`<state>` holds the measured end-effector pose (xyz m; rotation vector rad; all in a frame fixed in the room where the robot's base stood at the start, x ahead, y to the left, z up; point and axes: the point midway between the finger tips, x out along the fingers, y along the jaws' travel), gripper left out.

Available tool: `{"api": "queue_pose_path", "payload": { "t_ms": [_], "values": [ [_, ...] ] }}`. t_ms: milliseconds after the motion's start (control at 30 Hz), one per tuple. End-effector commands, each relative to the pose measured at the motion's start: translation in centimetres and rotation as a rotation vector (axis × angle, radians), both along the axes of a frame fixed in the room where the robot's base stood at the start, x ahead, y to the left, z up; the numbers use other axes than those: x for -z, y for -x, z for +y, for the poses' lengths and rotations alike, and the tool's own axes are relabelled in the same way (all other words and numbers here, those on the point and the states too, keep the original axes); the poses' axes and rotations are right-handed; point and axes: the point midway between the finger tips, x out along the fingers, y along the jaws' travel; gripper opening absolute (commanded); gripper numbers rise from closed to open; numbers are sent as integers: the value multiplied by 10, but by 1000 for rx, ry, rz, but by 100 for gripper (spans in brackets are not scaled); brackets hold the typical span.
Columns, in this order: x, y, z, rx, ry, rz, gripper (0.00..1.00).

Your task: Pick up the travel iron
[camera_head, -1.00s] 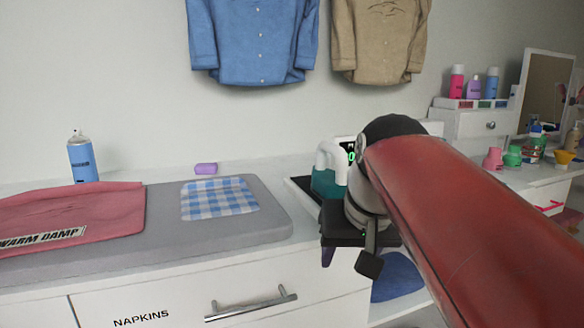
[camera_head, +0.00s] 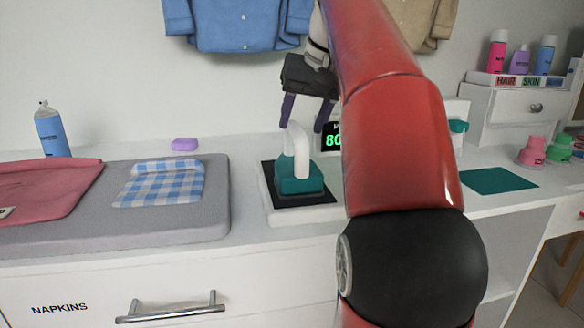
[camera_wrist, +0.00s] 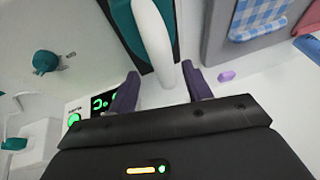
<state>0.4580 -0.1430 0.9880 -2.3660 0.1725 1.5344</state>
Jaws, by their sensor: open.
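The travel iron (camera_head: 299,178) has a teal body and a white arched handle. It stands on a black pad on a white base (camera_head: 262,205), beside the grey ironing mat. My gripper (camera_head: 303,122) is open above and behind the iron's handle, fingers pointing down. In the wrist view, the white handle (camera_wrist: 153,40) of the iron reaches toward the space between the purple fingers of my gripper (camera_wrist: 157,85). I cannot tell whether the fingers touch it.
A green-lit display (camera_head: 332,138) stands right behind the iron. The grey mat (camera_head: 200,225) holds a folded checked cloth (camera_head: 165,184) and a pink garment (camera_head: 50,190). A blue spray can (camera_head: 53,133) and purple block (camera_head: 184,144) stand behind. My arm hides part of the counter.

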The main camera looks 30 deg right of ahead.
Motion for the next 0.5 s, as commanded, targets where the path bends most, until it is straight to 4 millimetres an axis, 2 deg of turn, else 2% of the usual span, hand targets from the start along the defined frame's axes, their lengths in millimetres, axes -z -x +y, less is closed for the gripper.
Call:
{"api": "queue_pose_path", "payload": {
  "t_ms": [300, 500],
  "values": [
    [39, -25, 7, 0, -1, 2, 50],
    [46, -29, 8, 0, 1, 0, 50]
  ]
}}
